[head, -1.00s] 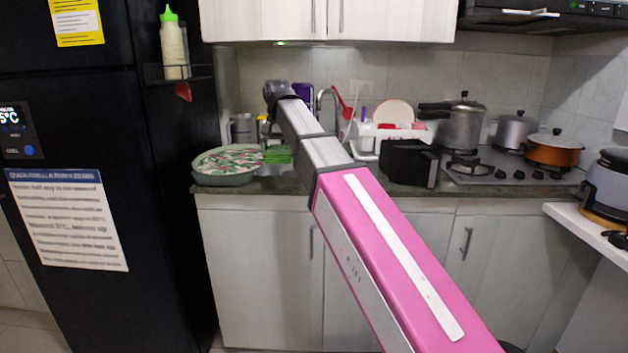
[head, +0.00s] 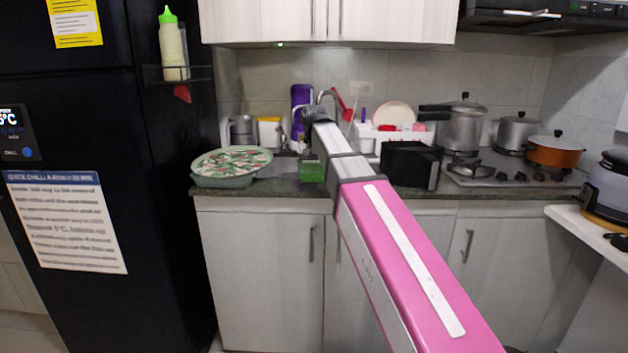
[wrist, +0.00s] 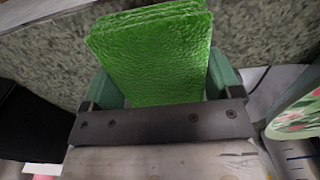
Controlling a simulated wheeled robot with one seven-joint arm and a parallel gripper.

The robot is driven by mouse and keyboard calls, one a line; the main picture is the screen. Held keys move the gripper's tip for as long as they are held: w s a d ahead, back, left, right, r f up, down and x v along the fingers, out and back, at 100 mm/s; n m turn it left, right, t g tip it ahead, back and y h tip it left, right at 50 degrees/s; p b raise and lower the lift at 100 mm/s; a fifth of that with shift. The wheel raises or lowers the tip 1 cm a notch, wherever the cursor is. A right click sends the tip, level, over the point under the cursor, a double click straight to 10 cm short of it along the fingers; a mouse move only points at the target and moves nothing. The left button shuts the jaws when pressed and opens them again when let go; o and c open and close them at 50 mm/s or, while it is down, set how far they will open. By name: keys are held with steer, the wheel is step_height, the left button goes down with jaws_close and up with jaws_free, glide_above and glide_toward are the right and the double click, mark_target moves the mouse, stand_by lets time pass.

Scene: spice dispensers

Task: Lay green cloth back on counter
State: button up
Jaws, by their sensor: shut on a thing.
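The green cloth (head: 311,172) is a thick folded pad near the front edge of the counter (head: 270,187), left of the black box. It also shows in the wrist view (wrist: 155,55), between the two green fingers of my gripper (wrist: 163,85). My gripper is shut on it. In the head view my arm hides most of my gripper. In the wrist view the speckled counter surface lies beyond the cloth. I cannot tell whether the cloth touches the counter.
A green basin with a patterned round top (head: 232,162) stands left of the cloth. The sink and tap (head: 325,100) are behind. A black box (head: 405,165), a white dish rack (head: 392,135) and a stove with pots (head: 515,170) stand to the right.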

mark_target(314, 186)
steer(key=shift+f, duration=1.7)
steer(key=o, duration=0.7)
steer(key=shift+f, duration=0.1)
steer(key=shift+o, duration=0.2)
step_height(314, 186, up, 12)
steer(key=shift+r, duration=0.15)
